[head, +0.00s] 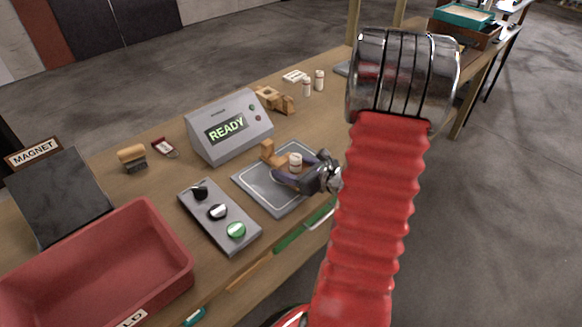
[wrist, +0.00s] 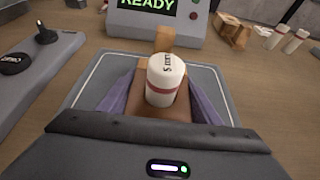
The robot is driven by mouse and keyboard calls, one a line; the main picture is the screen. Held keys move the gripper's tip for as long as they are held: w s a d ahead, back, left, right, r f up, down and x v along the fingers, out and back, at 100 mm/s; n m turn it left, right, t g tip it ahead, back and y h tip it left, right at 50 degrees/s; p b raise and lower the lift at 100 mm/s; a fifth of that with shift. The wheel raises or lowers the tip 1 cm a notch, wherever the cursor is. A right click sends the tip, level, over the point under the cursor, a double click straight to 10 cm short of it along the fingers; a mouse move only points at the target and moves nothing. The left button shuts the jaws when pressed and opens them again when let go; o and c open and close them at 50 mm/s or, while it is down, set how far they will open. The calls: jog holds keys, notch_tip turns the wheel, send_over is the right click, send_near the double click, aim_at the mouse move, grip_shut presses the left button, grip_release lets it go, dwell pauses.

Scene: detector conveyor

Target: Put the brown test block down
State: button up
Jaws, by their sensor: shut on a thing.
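My gripper (head: 287,174) is shut on the brown test block (wrist: 128,105), which sits between its purple fingers in the wrist view. The block has a tan upright part (head: 267,149) at its far end. A white vial (head: 295,162) with a red band stands upright on the block; it hides part of the block in the wrist view (wrist: 164,80). The gripper and block are over the grey plate (head: 252,184) with a pale outline. I cannot tell whether the block touches the plate. The fingers hide much of the block in the head view.
The grey detector (head: 202,145) reading READY stands just behind the plate. A control panel (head: 220,238) with knobs and a green button lies left of it. A red bin (head: 150,225) and dark MAGNET board (head: 65,195) are further left. White vials (head: 319,80) stand behind.

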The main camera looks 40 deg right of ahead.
jog(key=shift+f, duration=0.1)
jog(key=o, duration=1.3)
jog(key=shift+s+r, duration=0.15)
jog(key=shift+r, duration=0.05)
jog(key=v, duration=1.1)
jog(key=shift+s+r, duration=0.2)
jog(key=shift+s, duration=0.1)
